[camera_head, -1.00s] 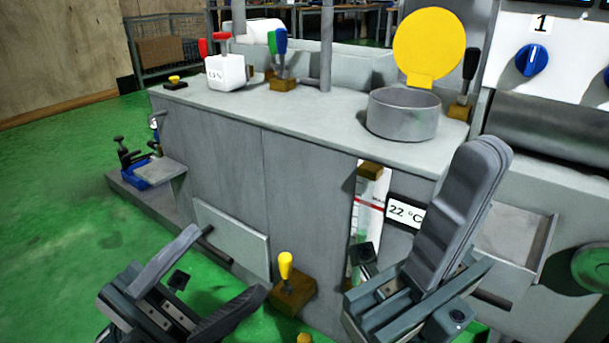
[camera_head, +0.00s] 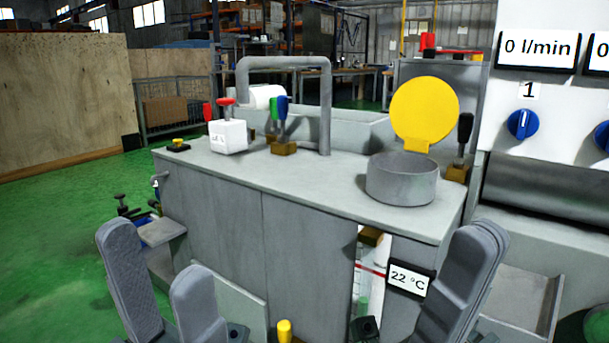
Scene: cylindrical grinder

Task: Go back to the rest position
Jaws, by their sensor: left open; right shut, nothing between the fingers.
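My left gripper (camera_head: 160,285) is at the bottom left, in front of the grey machine cabinet (camera_head: 225,215). Its two grey fingers point up and stand apart, with nothing between them. My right gripper (camera_head: 462,285) is at the lower right, in front of the cabinet's right end. Its fingers point up, lie together and hold nothing. Both grippers are cut off by the lower picture edge, and the arms behind them are hidden.
On the cabinet top stand a grey round pot (camera_head: 402,180) with a raised yellow lid (camera_head: 424,108), a white box with a red handle (camera_head: 228,136) and coloured levers (camera_head: 280,122). A yellow knob (camera_head: 284,332) is low between the grippers. Green floor (camera_head: 60,225) is free at left.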

